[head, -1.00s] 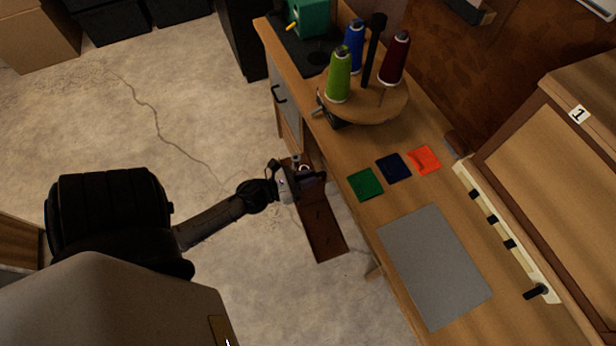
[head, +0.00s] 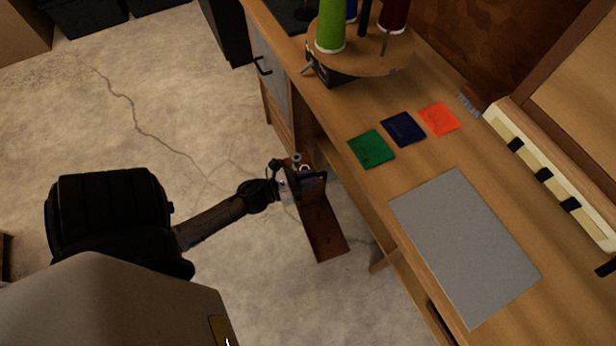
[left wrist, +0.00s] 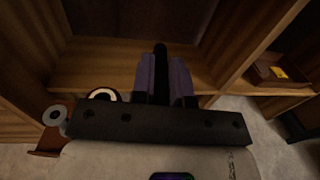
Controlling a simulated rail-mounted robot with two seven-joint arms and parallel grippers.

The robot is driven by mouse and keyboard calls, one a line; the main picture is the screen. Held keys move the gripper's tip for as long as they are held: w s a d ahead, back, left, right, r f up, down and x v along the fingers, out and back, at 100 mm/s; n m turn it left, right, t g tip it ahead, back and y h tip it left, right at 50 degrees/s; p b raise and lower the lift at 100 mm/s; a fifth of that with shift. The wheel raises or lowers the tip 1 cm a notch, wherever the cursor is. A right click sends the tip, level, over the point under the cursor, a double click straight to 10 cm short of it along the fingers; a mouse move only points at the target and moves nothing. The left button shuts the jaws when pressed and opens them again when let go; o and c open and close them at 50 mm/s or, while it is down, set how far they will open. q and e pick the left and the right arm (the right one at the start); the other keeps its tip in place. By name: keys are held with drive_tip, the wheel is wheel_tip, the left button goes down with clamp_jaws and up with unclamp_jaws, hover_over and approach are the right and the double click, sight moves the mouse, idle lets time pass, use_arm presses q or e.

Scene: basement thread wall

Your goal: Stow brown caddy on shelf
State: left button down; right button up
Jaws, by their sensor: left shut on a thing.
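The brown caddy (head: 323,232) hangs beside the bench's front edge in the head view, a long dark-brown tray over the floor. My left gripper (head: 308,181) is shut at its upper end. In the left wrist view, the purple fingers of my left gripper (left wrist: 167,78) close on a black bar that looks like the caddy's handle. A brown corner of the caddy (left wrist: 48,142) shows at lower left there; most of it is hidden by the gripper body. A wooden shelf (left wrist: 115,62) under the bench lies ahead of the fingers. My right gripper is not in view.
A wooden divider (left wrist: 245,60) stands right of the fingers, with a brown box (left wrist: 278,72) beyond it. Above, the bench top carries a round spool stand (head: 370,50), coloured squares and a grey mat (head: 465,245). The floor left of the bench is open.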

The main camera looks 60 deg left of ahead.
use_arm(q)
drive_tip(key=w+f+b, duration=0.2)
drive_tip(key=w+b, duration=0.3)
drive_tip(key=w, duration=2.1)
drive_tip(key=shift+d+f+b, duration=0.25)
drive_tip(key=shift+d+b, duration=0.05)
idle(1.0)
drive_tip(key=shift+s, duration=0.1)
idle(0.3)
drive_tip(key=c, duration=1.1)
unclamp_jaws()
drive_tip(key=shift+o, duration=0.2)
drive_tip(key=shift+f, duration=0.15)
